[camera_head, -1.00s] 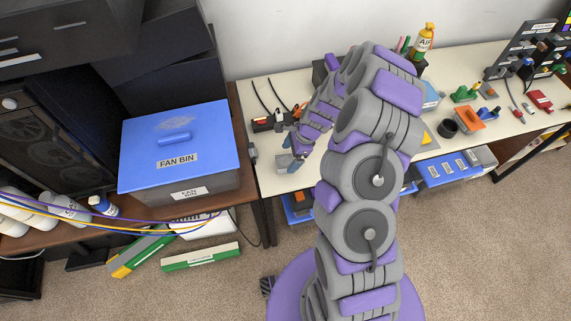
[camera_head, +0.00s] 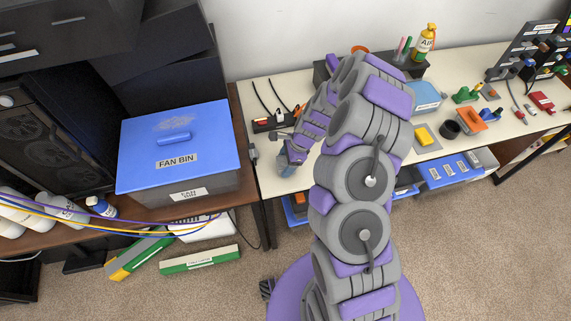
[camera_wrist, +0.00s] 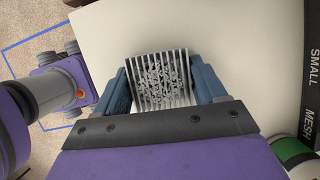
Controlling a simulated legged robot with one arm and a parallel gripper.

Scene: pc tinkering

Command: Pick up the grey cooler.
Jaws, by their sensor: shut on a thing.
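The grey cooler (camera_wrist: 160,82) is a small finned metal block, and its fins and mottled face show in the wrist view. My gripper (camera_wrist: 158,75) is shut on it, with one blue finger against each side. In the head view my gripper (camera_head: 287,162) is at the near left part of the pale tabletop. There the cooler is mostly hidden by the fingers. I cannot tell whether it touches the tabletop.
A blue-lidded fan bin (camera_head: 178,145) stands on the brown desk to the left. A black cable strip (camera_head: 272,121) lies behind my gripper.

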